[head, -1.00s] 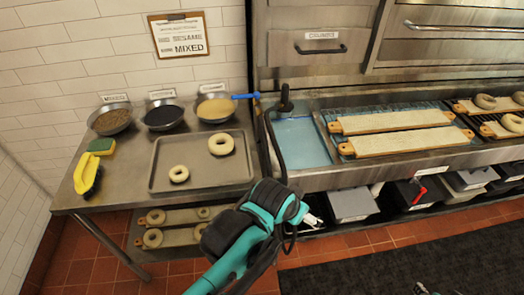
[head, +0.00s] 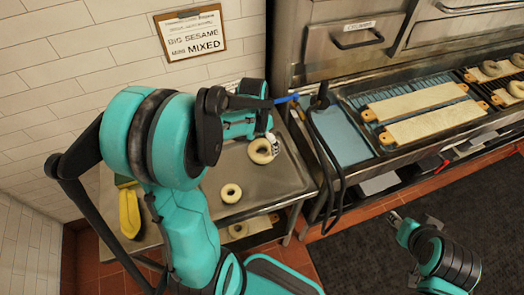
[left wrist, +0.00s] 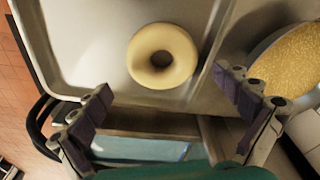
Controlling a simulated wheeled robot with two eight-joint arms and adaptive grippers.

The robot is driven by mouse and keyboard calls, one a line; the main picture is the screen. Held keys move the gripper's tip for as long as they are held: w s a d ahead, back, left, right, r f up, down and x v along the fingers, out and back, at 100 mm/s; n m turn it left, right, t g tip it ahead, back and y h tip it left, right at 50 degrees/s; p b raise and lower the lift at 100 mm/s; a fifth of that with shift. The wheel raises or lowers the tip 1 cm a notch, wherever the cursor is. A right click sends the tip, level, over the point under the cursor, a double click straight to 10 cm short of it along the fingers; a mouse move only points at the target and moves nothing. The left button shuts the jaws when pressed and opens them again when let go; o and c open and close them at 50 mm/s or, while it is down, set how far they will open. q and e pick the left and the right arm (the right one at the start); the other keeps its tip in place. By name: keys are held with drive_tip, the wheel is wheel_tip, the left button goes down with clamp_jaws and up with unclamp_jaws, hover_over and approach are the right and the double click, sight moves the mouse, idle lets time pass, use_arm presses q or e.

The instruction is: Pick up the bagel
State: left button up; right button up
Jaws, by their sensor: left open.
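In the left wrist view one bagel (left wrist: 184,62) lies flat on the tray (left wrist: 92,45). It sits beyond the spread fingers of my open, empty left gripper (left wrist: 168,98). My right gripper (head: 396,217) is at the lower right over the dark mat, too small to read.
A bowl of yellow topping (left wrist: 291,60) stands beside the tray. A yellow brush (head: 130,213) lies at the table's left. The sink (head: 342,135) with a black hose (head: 320,180) adjoins on the right. More bagels on boards lie at the far right.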

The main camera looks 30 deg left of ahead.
sight(261, 148)
use_arm(q)
drive_tip(key=f+b, duration=0.1)
drive_tip(key=f, duration=0.1)
drive_tip(key=f+b, duration=0.1)
drive_tip(key=f, duration=0.2)
drive_tip(key=shift+w+a, duration=0.15)
drive_tip(key=shift+w, duration=0.05)
drive_tip(key=shift+r, duration=0.1)
drive_tip(key=shift+c, duration=0.3)
drive_tip(key=c, duration=1)
drive_tip(key=shift+o, duration=0.2)
wheel_tip(261, 148, up, 10)
drive_tip(key=p, duration=0.3)
drive_tip(key=shift+p, duration=0.35)
